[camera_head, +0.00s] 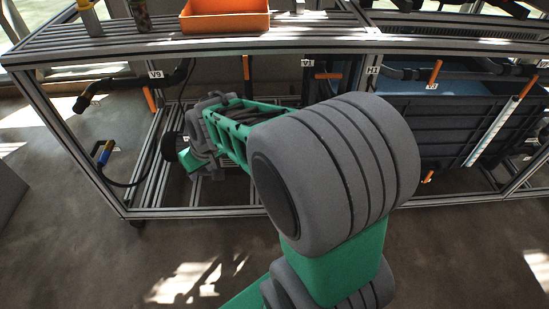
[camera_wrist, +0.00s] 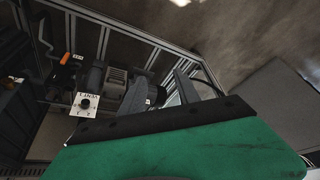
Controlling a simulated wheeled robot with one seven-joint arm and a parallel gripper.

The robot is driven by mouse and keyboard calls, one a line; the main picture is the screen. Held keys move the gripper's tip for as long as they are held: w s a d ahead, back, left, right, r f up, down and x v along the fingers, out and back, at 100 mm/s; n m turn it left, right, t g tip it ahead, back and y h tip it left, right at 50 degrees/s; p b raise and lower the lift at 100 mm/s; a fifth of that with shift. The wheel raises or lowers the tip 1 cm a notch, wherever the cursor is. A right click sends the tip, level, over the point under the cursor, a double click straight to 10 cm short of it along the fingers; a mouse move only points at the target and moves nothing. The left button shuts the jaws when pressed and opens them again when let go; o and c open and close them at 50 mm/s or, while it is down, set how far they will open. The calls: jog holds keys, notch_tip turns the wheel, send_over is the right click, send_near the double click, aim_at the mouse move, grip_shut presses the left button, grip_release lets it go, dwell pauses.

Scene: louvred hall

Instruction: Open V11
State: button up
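No label in view reads clearly as V11. In the head view a white tag (camera_head: 307,63) under the bench top starts with V1, and its last character is not clear. An orange handle (camera_head: 328,76) sits just right of and below it. Another orange handle (camera_head: 247,68) stands further left. My gripper (camera_wrist: 160,92) shows two dark fingers apart in the wrist view, with nothing between them. Behind them are a grey motor-like unit and a black round part. In the head view my arm reaches low into the frame under the bench and hides much of its middle.
A bench frame (camera_head: 50,118) of metal profiles surrounds the lower space. A V9 tag (camera_head: 156,74) hangs by a black pipe at left. A dark blue tank (camera_head: 440,125) stands at right. Floor in front is open.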

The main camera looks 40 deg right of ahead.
jog(key=w+d+f+t+p, duration=0.1)
jog(key=w+d+f, duration=0.15)
jog(key=w, duration=0.45)
jog(key=w+d+f+t, duration=0.2)
jog(key=w+d, duration=0.1)
jog(key=w, duration=0.4)
jog(key=w+d+f+t+p, duration=0.2)
jog(key=w+d+f+t, duration=0.2)
jog(key=w+d+f, duration=0.6)
jog(key=s+d+f+m+t+h+p, duration=0.1)
jog(key=s+d+f+m+t+h, duration=0.15)
jog(key=d+f, duration=0.35)
jog(key=s+d+f+m+t+h, duration=0.1)
jog(key=s+d+f+h, duration=0.15)
jog(key=d+f, duration=0.4)
jog(key=s+d+f+m+h+p, duration=0.1)
jog(key=s+d+f+m+h, duration=0.2)
jog(key=s, duration=0.5)
jog(key=s+d+f+m+h, duration=0.2)
jog(key=s+f+h, duration=0.1)
jog(key=s+f, duration=0.35)
jog(key=b+x, duration=0.9)
jog(key=b, duration=0.1)
jog(key=shift+r, duration=0.35)
jog(key=shift+s+d+r+n, duration=0.1)
jog(key=shift+s+d+n, duration=0.05)
jog(key=shift+n, duration=0.1)
